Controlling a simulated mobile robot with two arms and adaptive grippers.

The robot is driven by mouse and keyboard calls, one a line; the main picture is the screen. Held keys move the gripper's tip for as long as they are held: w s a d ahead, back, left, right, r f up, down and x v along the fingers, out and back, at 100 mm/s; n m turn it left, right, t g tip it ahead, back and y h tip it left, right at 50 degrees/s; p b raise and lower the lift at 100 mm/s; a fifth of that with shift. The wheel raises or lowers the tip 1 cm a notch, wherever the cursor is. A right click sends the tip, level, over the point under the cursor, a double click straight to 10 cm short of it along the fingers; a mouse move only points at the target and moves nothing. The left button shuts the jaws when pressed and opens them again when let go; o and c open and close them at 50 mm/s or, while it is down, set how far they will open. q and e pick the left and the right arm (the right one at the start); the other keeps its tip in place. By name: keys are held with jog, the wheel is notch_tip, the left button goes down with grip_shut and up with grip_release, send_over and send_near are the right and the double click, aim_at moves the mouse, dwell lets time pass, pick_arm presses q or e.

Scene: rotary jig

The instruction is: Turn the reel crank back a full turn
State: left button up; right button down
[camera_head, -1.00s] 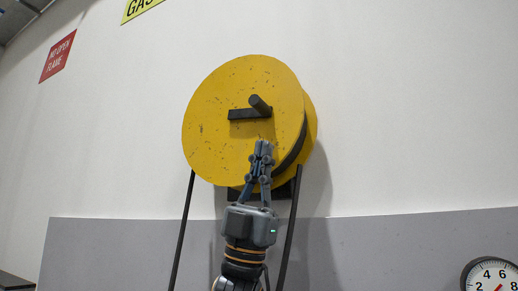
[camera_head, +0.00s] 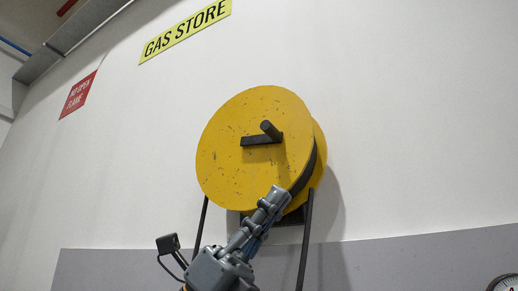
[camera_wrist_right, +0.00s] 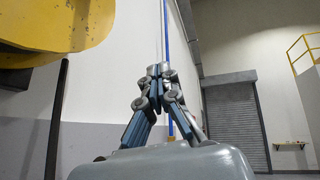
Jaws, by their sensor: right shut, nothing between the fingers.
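The yellow reel (camera_head: 235,165) is mounted on the wall, with scuffs on its face. Its dark crank arm (camera_head: 258,140) lies about level across the face, and the crank handle (camera_head: 270,130) sticks out at the arm's right end. My right gripper (camera_head: 276,197) is shut and empty, below the handle and in front of the reel's lower right edge, apart from the crank. In the right wrist view the shut fingers (camera_wrist_right: 159,70) point up, and part of the yellow reel (camera_wrist_right: 50,25) shows at the upper left; the crank is not visible there. My left gripper is not in view.
Dark support legs (camera_head: 306,240) run down from the reel. A dial gauge (camera_head: 505,284) is at the lower right. A yellow GAS STORE sign (camera_head: 186,30) and a red sign (camera_head: 77,95) are on the wall. The wrist view shows a roller shutter (camera_wrist_right: 235,125).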

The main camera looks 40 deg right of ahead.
jog(key=t+h, duration=0.4)
jog(key=t, duration=0.1)
jog(key=n+t+h, duration=0.2)
jog(key=t+h, duration=0.4)
jog(key=t, duration=1.1)
send_near(272, 139)
jog(key=shift+p+x, duration=2.75)
jog(key=shift+p, duration=0.95)
jog(key=shift+a+r, duration=0.15)
